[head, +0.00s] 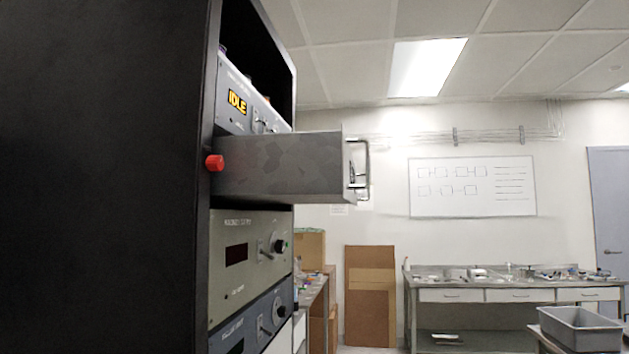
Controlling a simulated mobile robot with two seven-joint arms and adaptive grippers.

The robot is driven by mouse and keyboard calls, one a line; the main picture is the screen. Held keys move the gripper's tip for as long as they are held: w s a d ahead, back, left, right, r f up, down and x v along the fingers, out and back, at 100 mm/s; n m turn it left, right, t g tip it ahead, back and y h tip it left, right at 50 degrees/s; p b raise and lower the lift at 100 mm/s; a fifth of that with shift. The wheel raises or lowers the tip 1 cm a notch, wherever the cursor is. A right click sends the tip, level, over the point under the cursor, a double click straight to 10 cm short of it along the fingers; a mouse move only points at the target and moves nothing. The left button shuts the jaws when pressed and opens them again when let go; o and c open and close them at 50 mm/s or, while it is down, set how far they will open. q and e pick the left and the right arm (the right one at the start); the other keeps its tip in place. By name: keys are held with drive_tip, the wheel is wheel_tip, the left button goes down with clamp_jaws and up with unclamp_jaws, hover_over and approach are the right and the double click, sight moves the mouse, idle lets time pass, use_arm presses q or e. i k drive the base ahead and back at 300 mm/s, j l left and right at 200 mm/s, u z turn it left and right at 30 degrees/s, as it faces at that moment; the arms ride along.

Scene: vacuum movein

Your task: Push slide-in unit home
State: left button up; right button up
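A grey metal slide-in unit (280,165) sticks far out of the tall black rack (110,180) at the left, extending to the right. Its front face is turned away to the right, and a metal bar handle (365,170) shows on it. A red knob (214,163) is on the rack's edge beside the unit's rear part. Neither of my grippers is in this view.
A workbench (510,290), a grey bin (580,330) and a cardboard sheet (370,300) stand behind to the right. Space right of the handle looks clear.

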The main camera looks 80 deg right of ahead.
sight(311, 167)
drive_tip(key=k+l+z, duration=0.1)
drive_tip(key=z, duration=0.25)
drive_tip(key=k+l+z, duration=0.15)
drive_tip(key=z, duration=0.2)
drive_tip(key=k+z, duration=0.1)
drive_tip(key=z, duration=1.45)
